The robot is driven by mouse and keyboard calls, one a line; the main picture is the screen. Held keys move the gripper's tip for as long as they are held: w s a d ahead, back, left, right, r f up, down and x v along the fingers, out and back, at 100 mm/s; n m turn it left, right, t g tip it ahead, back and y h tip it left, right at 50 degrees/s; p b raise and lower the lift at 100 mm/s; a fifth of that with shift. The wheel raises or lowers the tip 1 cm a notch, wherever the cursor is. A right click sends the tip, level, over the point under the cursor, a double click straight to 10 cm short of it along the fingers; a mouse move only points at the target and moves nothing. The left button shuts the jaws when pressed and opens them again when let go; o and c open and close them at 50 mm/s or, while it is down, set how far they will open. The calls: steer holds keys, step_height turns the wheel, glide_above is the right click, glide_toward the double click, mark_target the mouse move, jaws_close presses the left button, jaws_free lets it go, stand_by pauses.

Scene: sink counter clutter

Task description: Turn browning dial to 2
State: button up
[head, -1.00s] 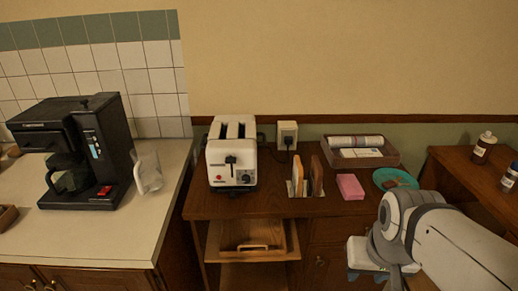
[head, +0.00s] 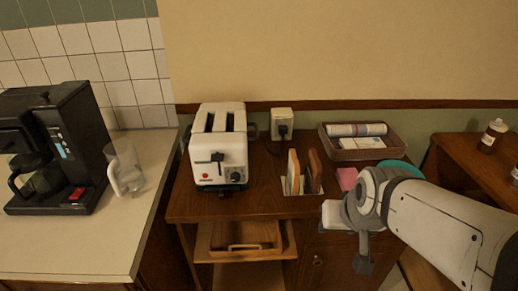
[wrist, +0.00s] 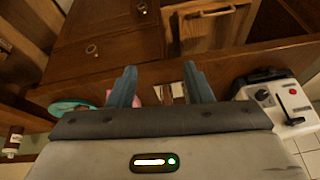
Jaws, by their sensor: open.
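The white toaster (head: 207,172) stands on the wooden cabinet, with two slots on top and a dark lever (head: 217,158) on its front. Its round browning dial (head: 236,177) is at the lower right of the front; its setting is too small to read. In the wrist view the toaster (wrist: 278,86) is at the right, with the dial (wrist: 262,95) near the right finger's side. My gripper (wrist: 160,84) is open and empty, its blue-grey fingers apart. In the head view it is right of the toaster, in front of the cabinet, and touches nothing that I can see.
A holder with upright boards (head: 303,172) stands between toaster and gripper. A pink block (head: 347,178), a teal plate (head: 401,168) and a tray (head: 365,152) are farther right. A glass jug (head: 125,168) and coffee machine stand left.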

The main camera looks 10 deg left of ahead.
steer(key=w+a+f+n+t+y+b, duration=0.1)
steer(key=w+a+f+t+y+b, duration=0.2)
steer(key=a, duration=0.4)
steer(key=w+a+f+n+t, duration=0.1)
steer(key=w+a+t, duration=0.1)
steer(key=w+a, duration=0.5)
steer(key=n+t+b, duration=0.1)
steer(key=t+b, duration=0.3)
steer(key=t, duration=0.4)
glide_toward(235, 179)
steer(key=w, duration=0.1)
steer(key=x, duration=0.7)
steer(key=shift+w+a, duration=0.15)
steer(key=shift+w, duration=0.1)
steer(key=shift+c, duration=0.4)
